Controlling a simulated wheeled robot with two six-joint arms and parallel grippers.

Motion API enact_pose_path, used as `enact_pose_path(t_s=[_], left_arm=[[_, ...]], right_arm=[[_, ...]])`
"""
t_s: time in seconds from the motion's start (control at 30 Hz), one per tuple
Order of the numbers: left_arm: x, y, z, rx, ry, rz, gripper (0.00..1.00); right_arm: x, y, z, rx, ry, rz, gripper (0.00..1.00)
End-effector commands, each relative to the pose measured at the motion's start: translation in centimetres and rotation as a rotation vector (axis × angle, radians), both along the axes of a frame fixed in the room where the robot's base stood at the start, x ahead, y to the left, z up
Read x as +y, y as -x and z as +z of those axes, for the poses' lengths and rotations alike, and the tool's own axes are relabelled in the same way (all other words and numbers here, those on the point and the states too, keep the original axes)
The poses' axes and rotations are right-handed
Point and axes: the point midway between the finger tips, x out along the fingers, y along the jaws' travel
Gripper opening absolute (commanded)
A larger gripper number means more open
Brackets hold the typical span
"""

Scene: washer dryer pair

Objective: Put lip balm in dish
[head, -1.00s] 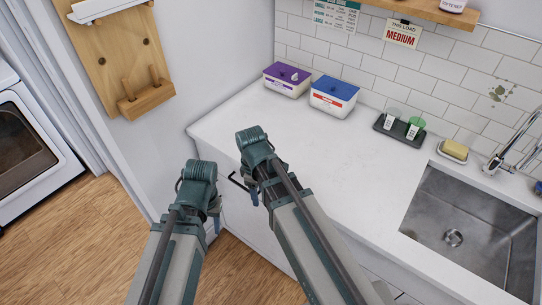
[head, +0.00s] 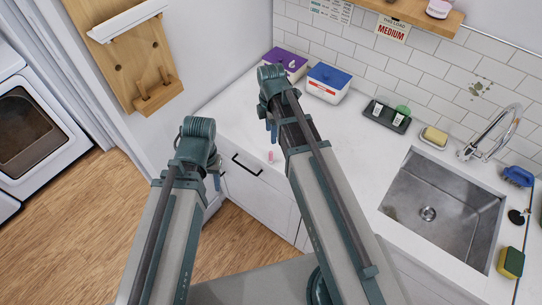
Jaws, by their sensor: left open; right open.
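A small pink and white item (head: 271,156), which looks like the lip balm, stands on the white counter near its front edge. A light soap dish (head: 431,144) holding a yellow bar sits behind the sink; I cannot tell if it is the task's dish. My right gripper (head: 271,132) is open, partly hidden by its own arm, and appears just above the pink item in the picture. My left gripper (head: 217,182) is open, mostly hidden, in front of the counter and left of the pink item. Both look empty.
A purple-lidded box (head: 289,64) and a blue-lidded box (head: 328,83) stand against the tiled wall. The sink (head: 443,196) has a faucet (head: 491,135).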

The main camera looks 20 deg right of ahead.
Motion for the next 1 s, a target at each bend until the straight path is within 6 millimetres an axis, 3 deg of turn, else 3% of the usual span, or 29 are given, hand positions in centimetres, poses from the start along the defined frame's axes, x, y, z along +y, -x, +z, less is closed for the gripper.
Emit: enact_pose_path(t_s=[0.6,1.0], left_arm=[[0.0,0.0,-7.9,0.000,-0.003,-0.013,0.51],[0.0,0.0,-8.8,0.000,-0.003,-0.013,0.51]], right_arm=[[0.0,0.0,-7.9,0.000,0.000,-0.001,0.57],[0.0,0.0,-8.8,0.000,0.000,-0.001,0.57]])
